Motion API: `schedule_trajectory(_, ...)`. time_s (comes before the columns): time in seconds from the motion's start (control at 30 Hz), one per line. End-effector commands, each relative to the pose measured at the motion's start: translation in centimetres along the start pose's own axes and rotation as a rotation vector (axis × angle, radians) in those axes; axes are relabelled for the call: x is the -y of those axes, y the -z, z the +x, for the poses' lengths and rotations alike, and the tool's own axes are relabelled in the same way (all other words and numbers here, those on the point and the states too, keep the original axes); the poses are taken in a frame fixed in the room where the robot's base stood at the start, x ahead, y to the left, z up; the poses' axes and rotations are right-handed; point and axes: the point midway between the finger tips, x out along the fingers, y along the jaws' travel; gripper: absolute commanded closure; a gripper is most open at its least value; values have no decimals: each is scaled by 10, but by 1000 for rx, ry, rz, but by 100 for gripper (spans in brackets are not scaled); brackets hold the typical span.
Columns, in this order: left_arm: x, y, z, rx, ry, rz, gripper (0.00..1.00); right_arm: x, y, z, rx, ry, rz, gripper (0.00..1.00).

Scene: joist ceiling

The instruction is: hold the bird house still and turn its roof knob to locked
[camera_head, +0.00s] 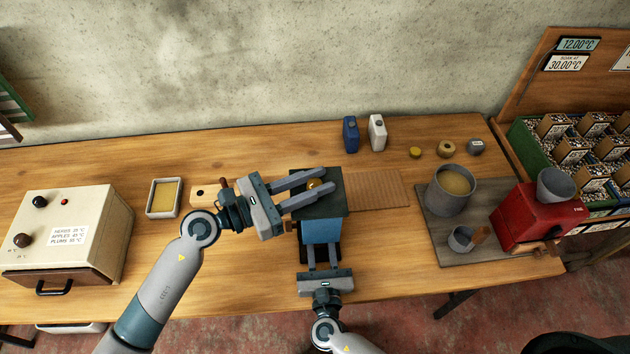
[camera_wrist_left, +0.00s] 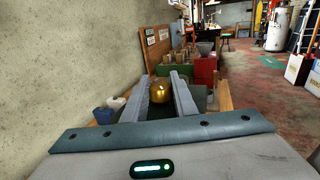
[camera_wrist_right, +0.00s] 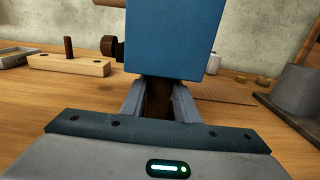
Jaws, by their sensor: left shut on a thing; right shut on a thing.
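The bird house (camera_head: 321,231) is a blue box with a dark flat roof (camera_head: 325,208), upright near the front of the bench. A round brass knob (camera_head: 313,184) sits on the roof; it also shows in the left wrist view (camera_wrist_left: 158,92). My left gripper (camera_head: 316,182) is shut on the knob, with a finger on either side. My right gripper (camera_head: 322,252) is shut on the dark brown lower part (camera_wrist_right: 158,98) under the blue box (camera_wrist_right: 176,40). No lock marking on the roof is readable.
A slatted brown mat (camera_head: 380,190) lies right of the bird house. A wooden block with a peg (camera_head: 203,194) lies left. Blue (camera_head: 350,135) and white (camera_head: 377,133) containers stand behind. A grey pot (camera_head: 447,200) and red machine (camera_head: 525,217) stand right; a cream control box (camera_head: 70,228) stands far left.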

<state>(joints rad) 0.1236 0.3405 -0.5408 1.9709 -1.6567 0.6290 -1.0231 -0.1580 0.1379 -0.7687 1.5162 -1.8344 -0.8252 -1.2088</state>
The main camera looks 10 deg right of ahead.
Motion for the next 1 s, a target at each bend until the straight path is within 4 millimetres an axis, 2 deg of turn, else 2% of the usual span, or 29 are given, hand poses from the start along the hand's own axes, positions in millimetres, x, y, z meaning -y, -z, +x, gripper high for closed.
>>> schedule_trajectory(0.6,2,-1,2,10,-412,-9,97,-1,0,0,0,-2,0,100)
schedule_trajectory(1.0,0,-1,0,4,-543,-3,97,-1,0,0,0,-3,0,100)
